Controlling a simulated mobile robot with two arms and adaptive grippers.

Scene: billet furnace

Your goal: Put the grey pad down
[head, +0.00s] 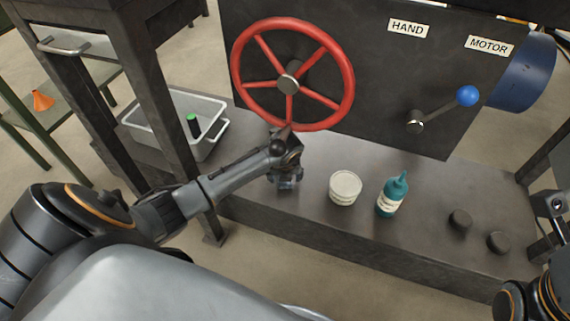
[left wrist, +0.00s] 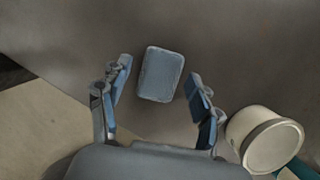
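The grey pad (left wrist: 161,74) is a small blue-grey block with rounded corners. In the left wrist view it lies on the dark bench top, between and just beyond the fingertips. My left gripper (left wrist: 156,84) is open, with a gap between each finger and the pad. In the head view my left gripper (head: 287,180) points down over the bench, left of the white tub, and mostly hides the pad. Part of my right arm shows at the right edge of the head view; its fingers cannot be made out.
A white tub (head: 345,188) stands close right of my left gripper, then a teal bottle (head: 391,195) and two dark pucks (head: 460,220). A red handwheel (head: 335,55) rises behind. A grey bin (head: 165,125) stands left, near a dark post (head: 160,90).

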